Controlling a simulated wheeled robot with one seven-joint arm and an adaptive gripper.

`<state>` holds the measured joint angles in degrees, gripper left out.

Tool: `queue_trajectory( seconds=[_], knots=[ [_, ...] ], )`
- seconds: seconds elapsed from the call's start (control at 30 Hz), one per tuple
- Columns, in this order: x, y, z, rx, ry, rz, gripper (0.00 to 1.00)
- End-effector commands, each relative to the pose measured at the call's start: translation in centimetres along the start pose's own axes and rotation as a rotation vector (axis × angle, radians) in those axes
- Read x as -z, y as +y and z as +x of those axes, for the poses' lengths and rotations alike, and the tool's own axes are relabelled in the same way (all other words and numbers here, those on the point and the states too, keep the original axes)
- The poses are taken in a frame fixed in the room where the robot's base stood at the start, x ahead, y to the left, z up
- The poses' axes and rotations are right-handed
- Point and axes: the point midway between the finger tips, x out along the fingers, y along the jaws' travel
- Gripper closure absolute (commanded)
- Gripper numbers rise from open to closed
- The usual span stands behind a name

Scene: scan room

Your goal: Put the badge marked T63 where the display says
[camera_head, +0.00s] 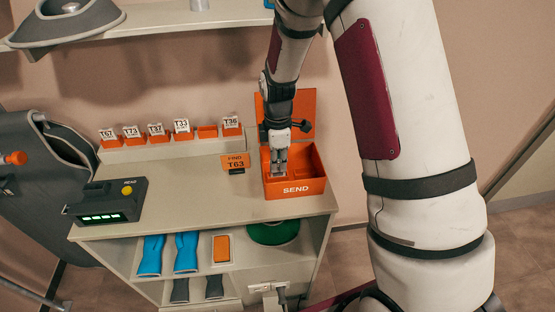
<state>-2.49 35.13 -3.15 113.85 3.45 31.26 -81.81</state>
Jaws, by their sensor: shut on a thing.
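My gripper (279,168) points down inside the orange box marked SEND (296,190), whose lid (303,110) stands open behind it. It is shut on a small pale thing, likely the badge; its marking cannot be read from here. An orange card reading FIND T63 (236,164) stands just left of the box. The dark READ device (107,199) at the left of the counter has a lit green display (101,217), too small to read surely, and a yellow button. One orange holder (207,131) in the back row is empty.
Badges T67 (107,134), T73 (131,131), T37 (156,129), T33 (181,126) and T36 (231,122) stand in orange holders along the back ledge. The counter (185,185) between the device and the box is clear. Blue and grey items lie on shelves below.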

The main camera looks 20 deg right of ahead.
Motion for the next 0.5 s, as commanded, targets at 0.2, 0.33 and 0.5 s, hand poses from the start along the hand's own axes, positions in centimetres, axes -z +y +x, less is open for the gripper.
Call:
queue_trajectory(
  seconds=[0.2, 0.33, 0.5],
  knots=[
    [0.0, -0.01, 0.04, 0.0, 0.0, 0.0, 1.0],
    [0.0, -0.01, 0.04, 0.0, 0.0, 0.0, 0.76],
    [0.0, -0.01, 0.03, 0.0, 0.0, 0.0, 0.66]
  ],
)
